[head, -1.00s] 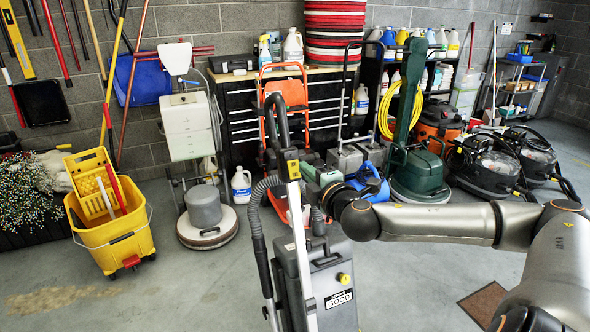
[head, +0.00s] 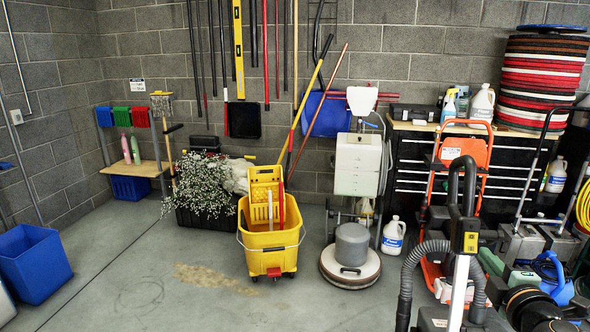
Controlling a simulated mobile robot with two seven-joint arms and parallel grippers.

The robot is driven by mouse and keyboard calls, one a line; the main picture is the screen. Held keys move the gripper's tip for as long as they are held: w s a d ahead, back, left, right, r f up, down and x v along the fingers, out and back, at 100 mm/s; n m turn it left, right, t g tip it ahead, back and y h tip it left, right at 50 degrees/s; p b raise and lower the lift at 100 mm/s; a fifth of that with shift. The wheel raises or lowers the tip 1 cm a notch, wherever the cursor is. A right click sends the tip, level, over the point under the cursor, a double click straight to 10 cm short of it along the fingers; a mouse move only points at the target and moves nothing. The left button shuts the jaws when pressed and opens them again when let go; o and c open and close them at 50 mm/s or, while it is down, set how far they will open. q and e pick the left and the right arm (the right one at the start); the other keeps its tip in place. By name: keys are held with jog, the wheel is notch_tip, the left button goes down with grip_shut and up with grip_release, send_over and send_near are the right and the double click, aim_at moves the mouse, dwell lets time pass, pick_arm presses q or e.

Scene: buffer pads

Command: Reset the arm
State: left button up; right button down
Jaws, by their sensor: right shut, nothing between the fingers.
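Most of my right arm is outside the picture. My left gripper is not in view. A stack of red, black and white buffer pads (head: 545,80) with a blue disc on top stands on the workbench (head: 405,128). The floor buffer (head: 351,262) stands upright left of the bench.
The vacuum (head: 460,250) stands close at the front right. A yellow mop bucket (head: 271,250) and a white jug (head: 393,240) are on the floor. A blue bin (head: 35,262) is at the left.

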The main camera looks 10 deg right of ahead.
jog(key=s+a+f+m+g+y+p, duration=0.1)
jog(key=s+a+f+m+g+y, duration=0.25)
jog(key=f, duration=0.85)
jog(key=s+a+f+m+g+y+p, duration=0.15)
jog(key=s+a+f, duration=0.25)
jog(key=a+f, duration=0.5)
jog(key=s+a+f+m+g+y+p, duration=0.1)
jog(key=s+a+f+m+y, duration=0.1)
jog(key=s+a+f+m, duration=0.5)
jog(key=s+a+f, duration=0.6)
jog(key=shift+s, duration=0.15)
